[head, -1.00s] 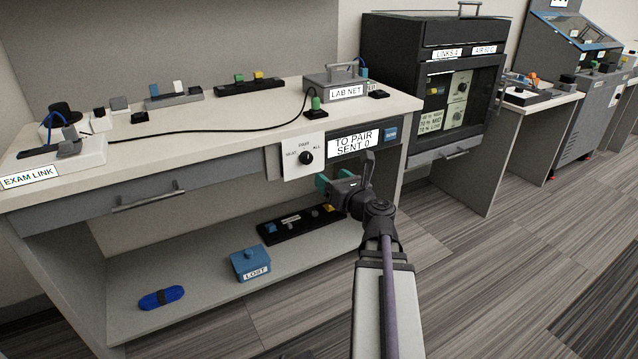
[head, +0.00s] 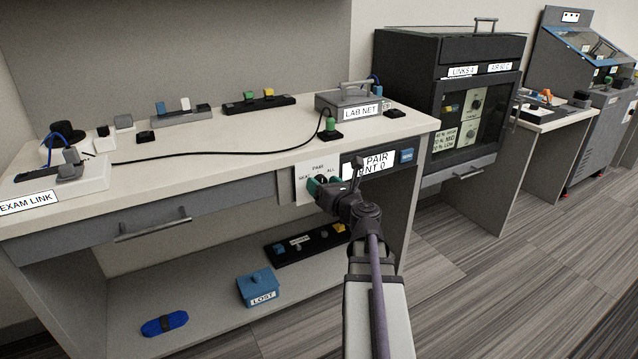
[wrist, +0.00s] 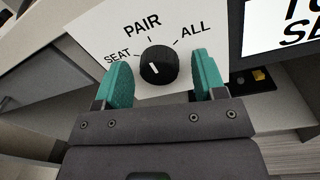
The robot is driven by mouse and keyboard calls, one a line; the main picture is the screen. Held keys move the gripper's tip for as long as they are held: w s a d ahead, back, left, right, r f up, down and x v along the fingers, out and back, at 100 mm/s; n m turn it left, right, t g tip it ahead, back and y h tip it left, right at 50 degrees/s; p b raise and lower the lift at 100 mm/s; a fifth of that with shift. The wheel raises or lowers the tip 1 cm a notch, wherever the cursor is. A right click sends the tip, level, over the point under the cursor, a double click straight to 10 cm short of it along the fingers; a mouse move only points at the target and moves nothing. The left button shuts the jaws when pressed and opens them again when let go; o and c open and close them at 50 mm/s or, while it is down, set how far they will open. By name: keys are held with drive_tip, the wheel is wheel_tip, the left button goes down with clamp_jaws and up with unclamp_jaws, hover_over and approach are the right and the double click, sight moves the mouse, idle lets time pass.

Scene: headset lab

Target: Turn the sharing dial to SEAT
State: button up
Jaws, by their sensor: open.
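The sharing dial (wrist: 158,66) is a round black knob on a white panel (wrist: 90,22). SEAT is printed to its left, PAIR above and ALL to its right. The short white mark on the knob looks turned toward PAIR. My gripper (wrist: 162,62) is open, with one teal finger on each side of the knob. Gaps show between fingers and knob, and I cannot tell how deep the tips reach. In the head view my gripper (head: 318,186) is at the panel (head: 307,196) under the bench top and partly covers the dial.
A display (head: 376,163) sits just right of the panel, with a blue button (head: 406,156) beyond it. A drawer handle (head: 152,230) sticks out on the left. The LOST box (head: 258,287) and a blue bundle (head: 164,323) lie on the lower shelf.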

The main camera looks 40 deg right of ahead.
drive_tip(key=shift+c, duration=0.2)
drive_tip(key=shift+s, duration=0.1)
drive_tip(key=c, duration=0.9)
drive_tip(key=n+p, duration=0.1)
drive_tip(key=n, duration=1)
drive_tip(key=shift+r+n, duration=0.1)
drive_tip(key=shift+n, duration=0.2)
drive_tip(key=shift+g, duration=0.3)
